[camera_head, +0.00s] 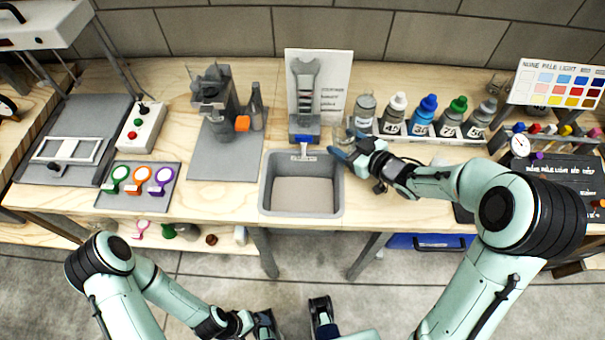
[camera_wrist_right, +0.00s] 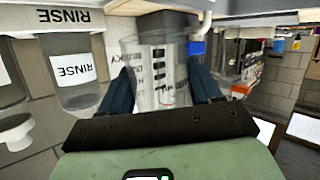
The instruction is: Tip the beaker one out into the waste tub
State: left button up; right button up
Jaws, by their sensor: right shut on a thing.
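The beaker one (camera_wrist_right: 160,72) is clear, with dark marks on its side. In the right wrist view it stands between the two dark fingers of my right gripper (camera_wrist_right: 160,92), which is shut on it. In the head view the beaker (camera_head: 342,134) is small and partly hidden by my right gripper (camera_head: 345,150), just beyond the waste tub's right back corner. I cannot tell its contents or exact tilt. The waste tub (camera_head: 302,211) is a grey, empty-looking rectangular basin at the bench's front. My left gripper (camera_head: 264,324) is low at the bottom edge, partly cut off; its opening is unclear.
A row of capped bottles (camera_head: 421,116) stands right of the beaker. A grey dispenser with a sign (camera_head: 319,80) stands behind the tub. A microscope-like device (camera_head: 212,100) is to the left. Two jars labelled RINSE (camera_wrist_right: 75,75) show in the wrist view.

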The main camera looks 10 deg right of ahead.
aim_at(350, 129)
jog(key=shift+w+d+r+m+y+p, duration=0.1)
jog(key=shift+d+r+m+y+p, duration=0.1)
jog(key=shift+r+m+y+p, duration=0.45)
jog(key=shift+h, duration=0.25)
notch_tip(350, 129, up, 4)
jog(key=p, duration=0.4)
jog(key=shift+r, duration=0.25)
pick_arm(q)
notch_tip(350, 129, up, 6)
jog(key=w, duration=0.2)
pick_arm(e)
jog(key=shift+f, duration=0.1)
